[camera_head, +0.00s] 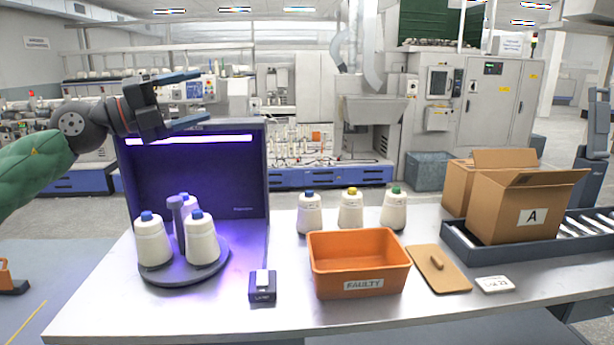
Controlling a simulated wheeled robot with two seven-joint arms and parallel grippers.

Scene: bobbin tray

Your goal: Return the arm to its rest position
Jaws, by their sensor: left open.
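My left arm comes in from the left, with its gripper (192,98) raised above the top of the dark inspection booth. The gripper's two blue fingers are spread apart, open and empty, pointing right. Below it, white bobbins with blue tops stand on a round dark turntable (184,268) with a centre post. The front left bobbin (152,242) and the front right bobbin (202,242) show well; a third stands partly hidden behind. The gripper is well clear of all of them. My right gripper is not in view.
The lit booth (195,180) stands behind the turntable. An orange bin (358,285) marked FAULTY sits mid-table, with bobbins topped blue (310,215), yellow (350,212) and green (394,212) behind it. A wooden lid (438,278) lies beside the bin.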

